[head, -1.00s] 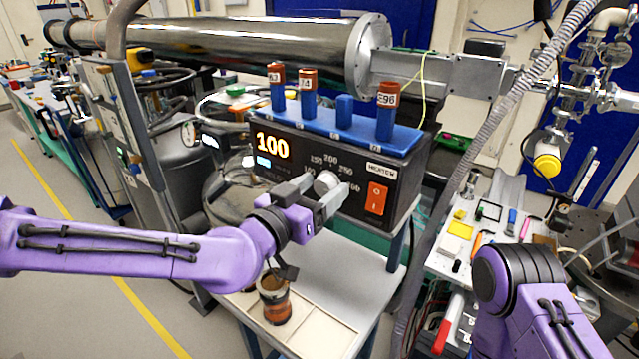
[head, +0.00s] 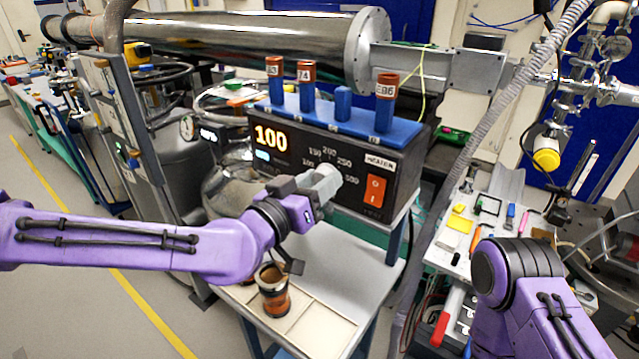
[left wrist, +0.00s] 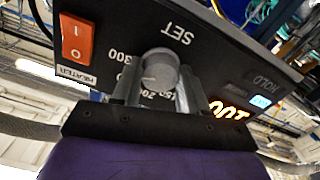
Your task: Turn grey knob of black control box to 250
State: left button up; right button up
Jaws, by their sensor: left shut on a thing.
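The black control box (head: 400,172) stands on a small table, with a display reading 100 and a scale around its knob. The grey knob (head: 326,178) is on its front face; it also shows in the left wrist view (left wrist: 159,70). My left gripper (left wrist: 155,88) is shut on the knob, one finger on each side. In the head view the left gripper (head: 314,185) covers part of the knob and scale. In the head view my right arm shows at the lower right, but its gripper is out of view.
A blue rack (head: 360,129) with several labelled vials sits on top of the box. A red switch (head: 375,189) is right of the knob. A jar (head: 273,290) stands on the table (head: 330,262) below. A cluttered bench (head: 450,240) is to the right.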

pick_arm(q)
jog(key=n+b, duration=0.1)
jog(key=n, duration=0.4)
jog(key=shift+n, duration=0.3)
dwell(0.5)
jog(key=o, duration=1.1)
jog(key=shift+a, duration=0.1)
jog(key=shift+c, duration=0.2)
jog(key=shift+s, duration=0.15)
jog(key=b+v, duration=0.4)
jog(key=v, duration=0.6)
jog(key=shift+s+a, duration=0.15)
